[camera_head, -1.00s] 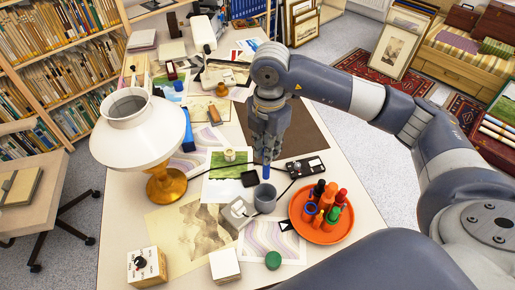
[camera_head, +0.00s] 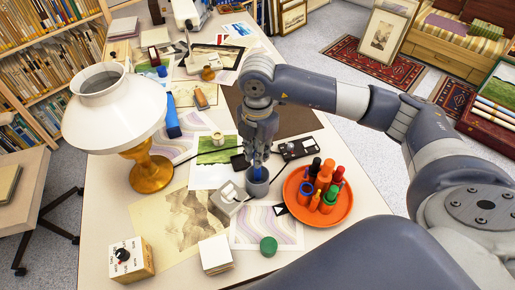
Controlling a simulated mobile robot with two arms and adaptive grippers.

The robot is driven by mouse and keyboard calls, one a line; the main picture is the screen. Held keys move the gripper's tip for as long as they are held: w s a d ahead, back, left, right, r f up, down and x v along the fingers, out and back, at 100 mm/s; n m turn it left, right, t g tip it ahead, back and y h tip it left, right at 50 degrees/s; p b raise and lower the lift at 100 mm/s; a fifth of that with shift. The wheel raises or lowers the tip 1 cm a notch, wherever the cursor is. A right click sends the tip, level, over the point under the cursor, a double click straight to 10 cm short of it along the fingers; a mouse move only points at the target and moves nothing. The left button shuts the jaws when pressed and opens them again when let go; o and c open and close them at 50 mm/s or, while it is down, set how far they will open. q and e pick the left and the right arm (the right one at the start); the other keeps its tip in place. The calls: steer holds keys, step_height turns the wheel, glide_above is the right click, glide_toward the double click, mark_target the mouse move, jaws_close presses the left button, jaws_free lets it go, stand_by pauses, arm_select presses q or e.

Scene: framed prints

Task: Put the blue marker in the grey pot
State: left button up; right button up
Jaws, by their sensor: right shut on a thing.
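The blue marker (camera_head: 258,171) is upright in my right gripper (camera_head: 260,153), which is shut on it and points down. The grey pot (camera_head: 257,184) stands on the table directly below the gripper. The marker's lower end is at the pot's mouth and appears to be inside the rim; how deep it goes I cannot tell. My left gripper is not in view.
An orange tray (camera_head: 337,217) with several markers and containers stands just right of the pot. A grey-white box (camera_head: 229,197) is close at its left. A white lamp (camera_head: 115,110) stands at the left. A green lid (camera_head: 268,246) lies in front.

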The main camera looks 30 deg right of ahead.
steer(key=shift+f+b, duration=1.3)
steer(key=shift+f, duration=1.05)
steer(key=o, duration=0.9)
steer(key=shift+o, duration=0.2)
